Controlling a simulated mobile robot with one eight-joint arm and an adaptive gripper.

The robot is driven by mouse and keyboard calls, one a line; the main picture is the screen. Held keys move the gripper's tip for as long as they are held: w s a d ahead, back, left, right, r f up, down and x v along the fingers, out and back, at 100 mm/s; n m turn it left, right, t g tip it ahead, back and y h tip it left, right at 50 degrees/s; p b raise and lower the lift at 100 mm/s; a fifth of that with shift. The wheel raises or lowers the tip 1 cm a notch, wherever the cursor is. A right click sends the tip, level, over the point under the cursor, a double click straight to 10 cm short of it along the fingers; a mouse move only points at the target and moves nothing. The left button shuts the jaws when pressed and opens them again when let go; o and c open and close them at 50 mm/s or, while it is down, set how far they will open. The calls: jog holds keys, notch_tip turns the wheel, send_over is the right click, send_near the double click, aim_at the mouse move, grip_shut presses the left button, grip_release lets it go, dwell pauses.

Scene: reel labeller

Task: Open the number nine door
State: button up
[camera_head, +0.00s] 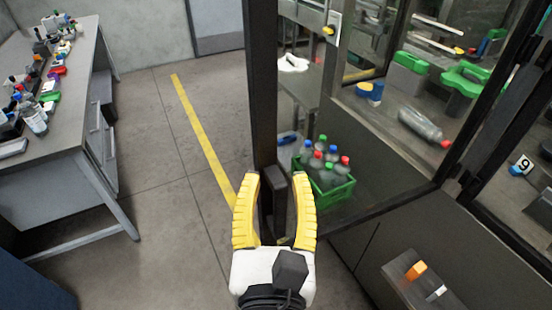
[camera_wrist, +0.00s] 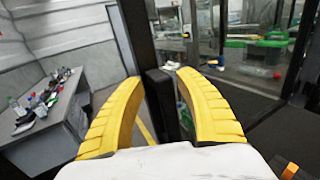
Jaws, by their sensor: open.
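A glass door (camera_head: 385,120) with a dark frame stands at an angle to the machine front, looking swung outward. Its dark upright handle (camera_head: 276,200) is on the free edge at left. My gripper (camera_head: 275,180) has yellow fingers spread, one on each side of the handle. In the wrist view, the handle (camera_wrist: 160,100) also stands between the spread fingers (camera_wrist: 157,80); I cannot tell whether they touch it. A small tag with a 9 (camera_head: 522,165) shows at the right, beyond the door; I cannot tell what it is fixed to.
A green crate of bottles (camera_head: 338,194) shows through the glass. A grey bench (camera_head: 75,110) with small bottles stands at left. A ledge with an orange block (camera_head: 416,270) is at lower right. The floor by the yellow line (camera_head: 200,135) is clear.

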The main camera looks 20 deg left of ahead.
aim_at(276, 147)
jog(key=shift+r, duration=2.45)
jog(key=shift+s, duration=0.1)
